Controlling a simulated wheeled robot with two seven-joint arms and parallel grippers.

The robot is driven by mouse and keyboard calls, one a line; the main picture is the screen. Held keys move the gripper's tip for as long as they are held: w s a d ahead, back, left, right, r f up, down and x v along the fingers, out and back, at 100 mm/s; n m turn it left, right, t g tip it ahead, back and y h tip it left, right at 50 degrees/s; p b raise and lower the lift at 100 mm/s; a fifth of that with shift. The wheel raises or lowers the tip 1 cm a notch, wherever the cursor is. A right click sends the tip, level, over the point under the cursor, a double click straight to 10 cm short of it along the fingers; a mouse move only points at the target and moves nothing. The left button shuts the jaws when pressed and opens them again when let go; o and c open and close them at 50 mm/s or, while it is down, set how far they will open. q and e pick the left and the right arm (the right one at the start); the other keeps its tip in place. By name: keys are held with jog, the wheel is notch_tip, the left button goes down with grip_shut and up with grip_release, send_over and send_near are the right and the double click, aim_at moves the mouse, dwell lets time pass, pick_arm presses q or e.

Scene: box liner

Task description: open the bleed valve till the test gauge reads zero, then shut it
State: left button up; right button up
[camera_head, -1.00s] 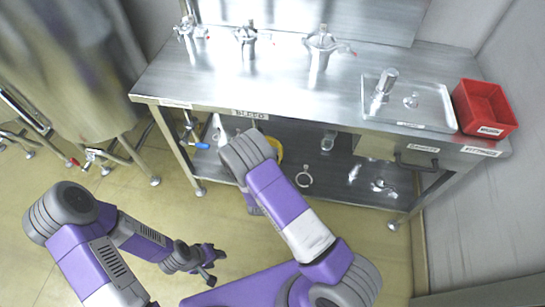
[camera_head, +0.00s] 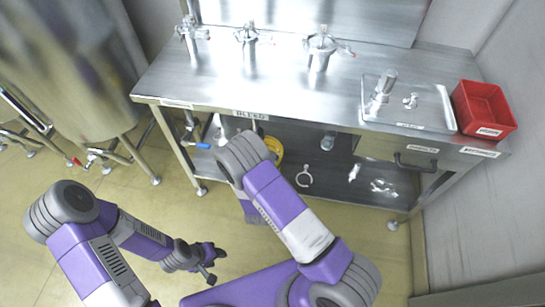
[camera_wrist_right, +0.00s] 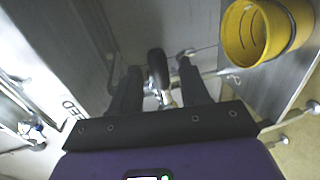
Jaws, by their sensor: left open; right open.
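A bench edge label reading BLEED (camera_head: 251,115) shows in the head view; part of it shows in the right wrist view (camera_wrist_right: 72,108). In the right wrist view, my open right gripper (camera_wrist_right: 158,70) has a dark, rounded handle (camera_wrist_right: 157,66) between its fingers, with metal fittings behind it. I cannot tell whether the fingers touch it, or its valve's setting. In the head view, my right arm hides that gripper. My left gripper (camera_head: 208,264) is open and empty, low over the floor, away from the bench. I cannot make out a gauge face or reading.
The steel bench (camera_head: 270,88) carries several metal fittings, a steel tray (camera_head: 440,104) and a red bin (camera_head: 484,108). A yellow bucket (camera_wrist_right: 255,30) is right of my right gripper. A blue-handled valve (camera_head: 203,145) hangs under the bench's left end. A large tank (camera_head: 70,70) stands left.

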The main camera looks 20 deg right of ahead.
jog(key=v, duration=0.4)
jog(key=shift+s+a+p, duration=0.1)
jog(key=shift+p, duration=0.2)
